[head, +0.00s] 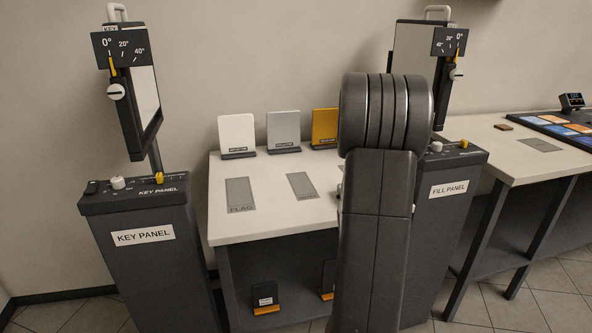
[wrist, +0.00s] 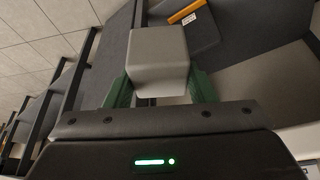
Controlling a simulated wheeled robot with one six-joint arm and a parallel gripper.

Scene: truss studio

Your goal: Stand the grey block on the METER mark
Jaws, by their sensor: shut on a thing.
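The grey block (wrist: 158,58) is a pale cube-like shape in the wrist view. My gripper (wrist: 160,84) is shut on it, with a green finger on each side. In the head view my arm hides both the gripper and the block. Two grey marks lie on the white table: one labelled FLAG (head: 240,194) on the left, and one (head: 302,186) further right. The second mark's label is too small to read, so I cannot tell whether it is METER. Another grey mark (head: 540,145) lies on the right table, its label also unreadable.
White (head: 237,132), grey (head: 284,128) and yellow (head: 325,125) plates stand along the back of the white table (head: 270,222). The key panel (head: 145,235) flanks it on the left, the fill panel (head: 448,188) on the right. Dark items (head: 265,296) stand on the lower shelf.

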